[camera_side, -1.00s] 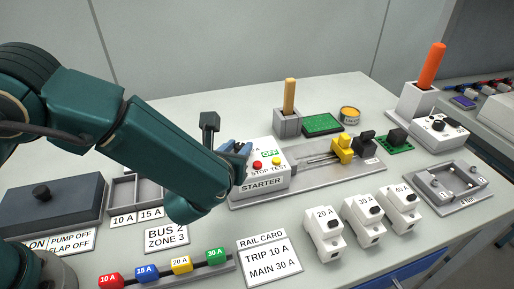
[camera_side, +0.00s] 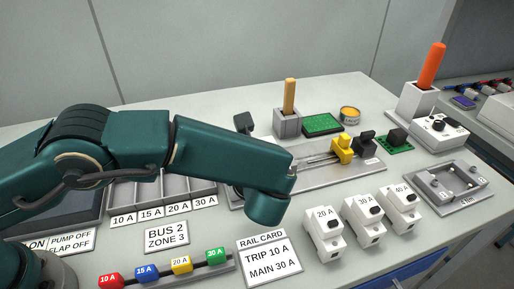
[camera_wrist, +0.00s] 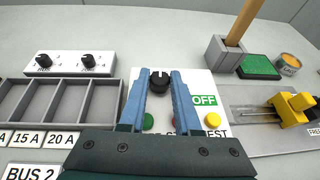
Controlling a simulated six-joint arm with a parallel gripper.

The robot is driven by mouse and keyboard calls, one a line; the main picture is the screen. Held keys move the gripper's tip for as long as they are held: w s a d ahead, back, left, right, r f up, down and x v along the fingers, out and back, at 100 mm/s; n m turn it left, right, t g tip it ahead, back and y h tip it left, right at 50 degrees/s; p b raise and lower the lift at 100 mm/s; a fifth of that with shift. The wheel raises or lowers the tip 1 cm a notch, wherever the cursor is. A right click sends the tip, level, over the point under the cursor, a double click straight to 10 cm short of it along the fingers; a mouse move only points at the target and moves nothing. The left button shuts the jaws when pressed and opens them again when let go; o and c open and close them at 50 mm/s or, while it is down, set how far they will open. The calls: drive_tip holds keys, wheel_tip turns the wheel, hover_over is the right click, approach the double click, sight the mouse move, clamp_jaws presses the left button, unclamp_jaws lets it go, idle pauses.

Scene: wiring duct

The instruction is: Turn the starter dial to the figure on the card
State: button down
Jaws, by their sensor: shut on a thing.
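The starter (camera_wrist: 207,84) is a white box in the wrist view, with a green OFF label and green, red and yellow buttons. Its black dial (camera_wrist: 159,80) stands at the upper part of the face. My gripper (camera_wrist: 160,77) has its two blue fingers on either side of the dial and is shut on it. Any scale around the dial is not readable. The rail card (camera_side: 268,258) in the side view reads TRIP 10 A, MAIN 30 A. In the side view my arm hides the starter, the dial and my fingertips.
White breakers (camera_side: 324,232) stand in front. An empty grey compartment tray (camera_wrist: 62,100) lies to the left.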

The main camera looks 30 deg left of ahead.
drive_tip(key=shift+n+g+y, duration=0.3)
drive_tip(key=shift+n+y, duration=0.2)
idle(0.3)
drive_tip(key=c, duration=0.6)
unclamp_jaws()
drive_tip(key=shift+d+r, duration=0.1)
drive_tip(key=shift+v, duration=2.5)
